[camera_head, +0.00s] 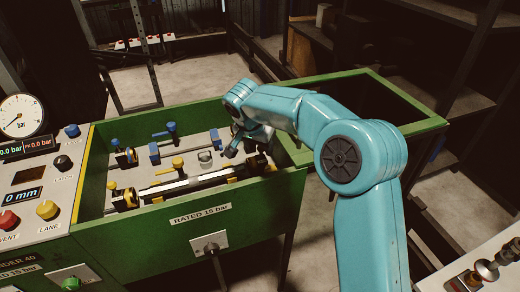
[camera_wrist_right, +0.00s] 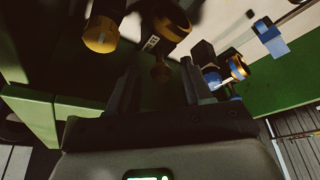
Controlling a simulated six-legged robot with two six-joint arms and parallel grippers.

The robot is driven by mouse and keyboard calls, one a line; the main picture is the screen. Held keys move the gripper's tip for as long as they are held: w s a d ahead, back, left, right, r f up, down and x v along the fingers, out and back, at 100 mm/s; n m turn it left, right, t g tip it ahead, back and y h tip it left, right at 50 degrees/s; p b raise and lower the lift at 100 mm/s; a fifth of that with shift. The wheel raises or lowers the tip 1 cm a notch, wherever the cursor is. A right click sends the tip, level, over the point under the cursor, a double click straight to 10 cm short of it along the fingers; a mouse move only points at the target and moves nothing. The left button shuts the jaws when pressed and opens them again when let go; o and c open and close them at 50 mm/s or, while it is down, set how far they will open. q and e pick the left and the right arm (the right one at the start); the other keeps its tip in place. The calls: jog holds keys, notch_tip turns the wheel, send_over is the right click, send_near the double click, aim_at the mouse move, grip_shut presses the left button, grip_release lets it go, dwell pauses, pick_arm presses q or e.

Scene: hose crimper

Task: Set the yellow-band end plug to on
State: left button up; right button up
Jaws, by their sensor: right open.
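Yellow-banded black fittings lie in the green trough in the head view, at the left end (camera_head: 124,200) and the right end (camera_head: 257,165) of a pale bar. I cannot tell for sure which is the yellow-band end plug, or its setting. My right gripper (camera_head: 252,146) is over the trough's right end, beside the right-hand fitting. In the right wrist view its dark fingers (camera_wrist_right: 157,88) are apart. A black fitting with a yellow band (camera_wrist_right: 172,20) and a yellow-ended cylinder (camera_wrist_right: 101,34) are beyond the fingertips. Nothing is clearly held. My left gripper is not in view.
Blue-marked fittings (camera_head: 155,152) stand at the trough's back, and one with a blue band (camera_wrist_right: 213,78) shows near the right finger. A control panel with a gauge (camera_head: 21,116) is at the left. An open green-framed bay (camera_head: 428,122) is at the right.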

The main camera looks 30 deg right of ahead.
aim_at(251, 159)
jog(key=shift+x, duration=1.1)
jog(key=shift+c, duration=0.3)
grip_shut()
jog(key=shift+w+a, duration=0.15)
jog(key=shift+a, duration=0.3)
jog(key=a, duration=0.2)
jog(key=shift+w+a+b, duration=0.3)
jog(key=shift+b, duration=0.05)
jog(key=shift+d, duration=0.1)
